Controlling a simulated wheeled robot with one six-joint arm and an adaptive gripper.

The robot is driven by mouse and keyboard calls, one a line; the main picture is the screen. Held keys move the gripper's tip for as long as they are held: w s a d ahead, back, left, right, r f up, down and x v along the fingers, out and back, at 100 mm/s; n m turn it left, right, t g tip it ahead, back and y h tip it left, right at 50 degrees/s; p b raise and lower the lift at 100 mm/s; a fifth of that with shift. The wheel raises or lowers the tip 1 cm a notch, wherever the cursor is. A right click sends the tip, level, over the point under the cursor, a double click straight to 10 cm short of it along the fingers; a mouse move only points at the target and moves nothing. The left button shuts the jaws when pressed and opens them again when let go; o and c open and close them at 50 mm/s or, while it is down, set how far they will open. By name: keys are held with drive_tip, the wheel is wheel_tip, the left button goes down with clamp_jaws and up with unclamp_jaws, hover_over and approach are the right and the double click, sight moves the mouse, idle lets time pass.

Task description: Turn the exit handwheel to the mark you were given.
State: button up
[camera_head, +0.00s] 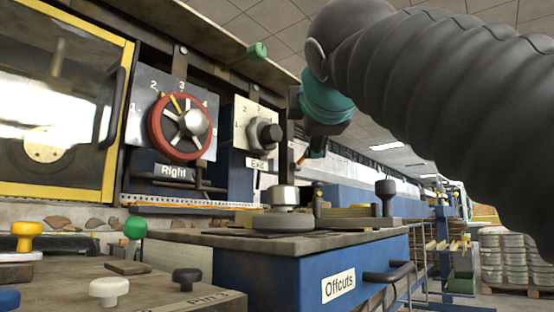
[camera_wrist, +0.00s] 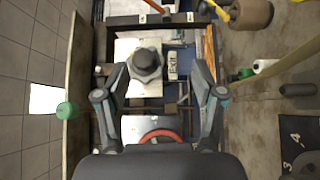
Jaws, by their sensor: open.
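The exit handwheel (camera_head: 265,133) is a dark grey knob on a pale dial plate (camera_head: 241,113) with numbers, above a label reading "Exit". Its pointer is too small to make out. The handwheel also shows in the wrist view (camera_wrist: 146,64), ahead of my gripper (camera_wrist: 161,78) and left of the middle between its fingers. The fingers are spread and empty. In the head view my teal wrist hangs right of the handwheel with a gap between them; my fingers are mostly hidden there.
A red handwheel (camera_head: 180,126) labelled "Right" sits left of the exit dial. A green knob (camera_head: 257,52) juts out above. A metal cylinder (camera_head: 283,196) stands below on the bench, behind the blue "Offcuts" drawer (camera_head: 350,272). Several coloured knobs stand at front left.

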sight(276, 133)
drive_tip(key=w+a+r+n+t+y+p, duration=0.1)
drive_tip(key=w+a, duration=0.1)
drive_tip(key=w, duration=0.2)
drive_tip(key=w+a+r+n+t+y+p, duration=0.1)
drive_tip(key=w+a+n+p, duration=0.1)
drive_tip(key=w, duration=0.3)
drive_tip(key=w+a+r+n+t+p, duration=0.1)
drive_tip(key=w+a, duration=0.1)
drive_tip(key=w, duration=0.3)
drive_tip(key=shift+w+a+r+n+y, duration=0.1)
drive_tip(key=shift+w+r+n+y, duration=0.05)
drive_tip(key=shift+r+n+y, duration=0.25)
drive_tip(key=c, duration=1.1)
